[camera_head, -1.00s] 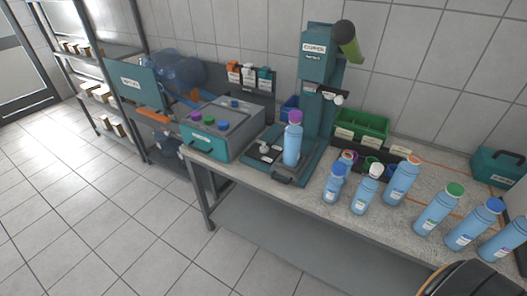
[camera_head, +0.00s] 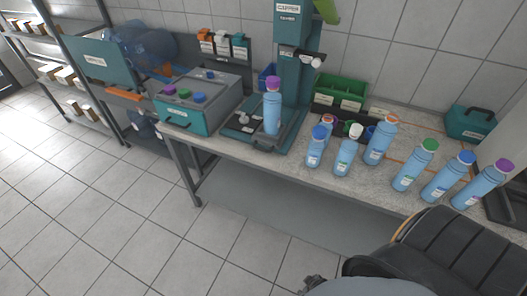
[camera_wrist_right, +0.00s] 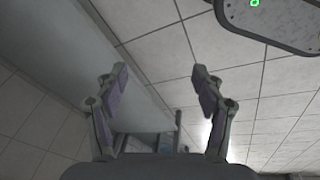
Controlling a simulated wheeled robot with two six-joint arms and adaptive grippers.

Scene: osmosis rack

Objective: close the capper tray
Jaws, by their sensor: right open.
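The teal capper (camera_head: 290,70) stands against the back wall on the bench. Its tray (camera_head: 244,133) lies at the machine's foot and sticks out toward the bench's front edge, with a dark handle (camera_head: 264,145) at its front. A blue bottle with a purple cap (camera_head: 272,110) stands upright on the tray. My right gripper (camera_wrist_right: 157,78) is open and empty in the right wrist view, with only floor and wall-like surfaces behind it, away from the tray. My left gripper is not in view.
Several blue capped bottles (camera_head: 347,152) stand on the bench right of the capper. A grey box with a teal front (camera_head: 190,118) stands to its left. A green bin (camera_head: 340,93) is behind. Floor in front is clear.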

